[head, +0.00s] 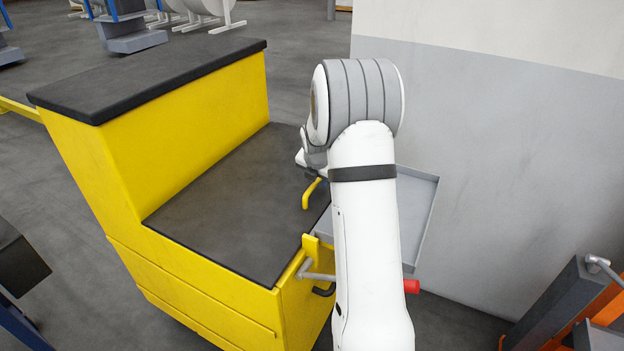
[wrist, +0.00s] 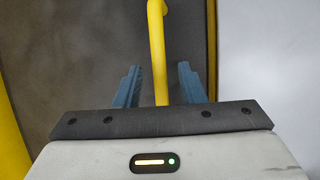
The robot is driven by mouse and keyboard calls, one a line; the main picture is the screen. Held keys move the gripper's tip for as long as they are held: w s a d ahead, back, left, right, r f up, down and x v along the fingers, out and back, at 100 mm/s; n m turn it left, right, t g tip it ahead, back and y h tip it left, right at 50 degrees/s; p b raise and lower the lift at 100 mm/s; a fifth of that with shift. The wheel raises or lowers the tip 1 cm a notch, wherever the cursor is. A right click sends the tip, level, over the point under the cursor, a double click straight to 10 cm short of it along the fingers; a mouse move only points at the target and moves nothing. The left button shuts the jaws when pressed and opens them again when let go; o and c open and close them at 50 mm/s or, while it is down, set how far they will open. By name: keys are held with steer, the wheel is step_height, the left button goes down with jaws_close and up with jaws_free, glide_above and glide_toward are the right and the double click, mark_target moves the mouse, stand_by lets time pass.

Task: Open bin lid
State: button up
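The bin is a large yellow body (head: 190,290) with a dark flat surface (head: 225,200) that looks like its lid. A bent yellow handle (head: 311,194) stands near the right side of this surface, and it also shows in the wrist view (wrist: 157,45). In the wrist view my gripper (wrist: 157,84) has its two blue-grey fingers apart. The yellow bar runs between them with a gap on both sides, and neither finger visibly touches it. How deep the bar sits between the fingers is unclear.
A raised black-topped section (head: 150,75) stands at the bin's back left. A shallow grey tray (head: 418,215) lies right of the bin, partly behind my arm. A grey wall (head: 500,170) is close on the right. Orange and dark equipment (head: 570,310) stands at lower right.

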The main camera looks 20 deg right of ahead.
steer(key=shift+f, duration=0.1)
steer(key=shift+c, duration=0.6)
jaws_close()
